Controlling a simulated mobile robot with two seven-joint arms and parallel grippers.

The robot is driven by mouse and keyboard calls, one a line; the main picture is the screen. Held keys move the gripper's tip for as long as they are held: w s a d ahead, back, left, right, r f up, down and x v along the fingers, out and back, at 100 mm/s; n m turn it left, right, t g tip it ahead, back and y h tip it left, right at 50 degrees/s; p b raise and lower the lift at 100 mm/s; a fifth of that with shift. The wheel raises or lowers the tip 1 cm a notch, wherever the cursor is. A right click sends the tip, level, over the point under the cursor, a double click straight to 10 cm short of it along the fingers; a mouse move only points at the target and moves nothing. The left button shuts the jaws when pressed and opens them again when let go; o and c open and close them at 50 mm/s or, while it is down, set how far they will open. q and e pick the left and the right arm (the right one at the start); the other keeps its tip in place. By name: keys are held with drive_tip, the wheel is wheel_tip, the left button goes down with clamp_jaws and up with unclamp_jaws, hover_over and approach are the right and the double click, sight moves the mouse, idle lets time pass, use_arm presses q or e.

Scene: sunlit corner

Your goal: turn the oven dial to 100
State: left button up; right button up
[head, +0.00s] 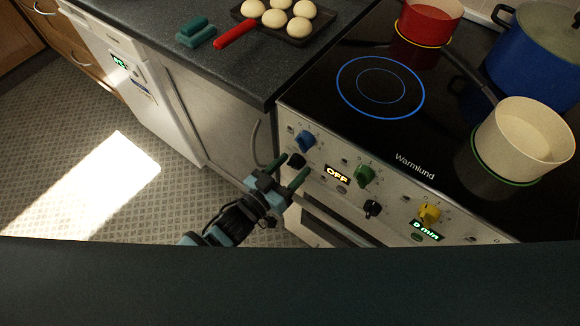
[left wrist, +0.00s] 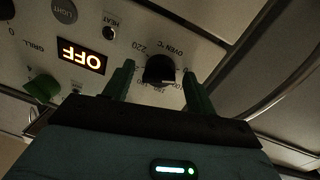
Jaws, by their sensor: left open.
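The oven dial is a small black knob (head: 297,161) at the left end of the oven's front panel. In the left wrist view the dial (left wrist: 159,68) shows upside down, with "OVEN °C" and numbers such as 220 printed around it. My left gripper (head: 295,164) is open, its two green fingers pointing at the panel. In the left wrist view the fingertips (left wrist: 158,70) stand on either side of the dial, with gaps showing. The display (head: 337,175) beside it reads OFF. The dial's exact pointer setting is too dark to read. My right gripper is out of view.
A blue knob (head: 304,140) sits just above the dial; green (head: 364,175), black (head: 373,208) and yellow (head: 429,212) knobs are to the right. A handle (head: 257,142) curves on the cabinet at left. Pots stand on the hob (head: 340,120). The floor at left is clear.

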use_arm(q)
drive_tip(key=c, duration=1)
drive_tip(key=shift+o, duration=0.2)
drive_tip(key=m, duration=0.4)
drive_tip(key=shift+w+r+m+p, duration=0.1)
drive_tip(key=shift+m+p, duration=0.2)
drive_tip(key=shift+p, duration=0.1)
drive_tip(key=m, duration=0.2)
drive_tip(key=shift+m+y, duration=0.3)
drive_tip(key=shift+m, duration=0.6)
drive_tip(key=shift+a, duration=0.1)
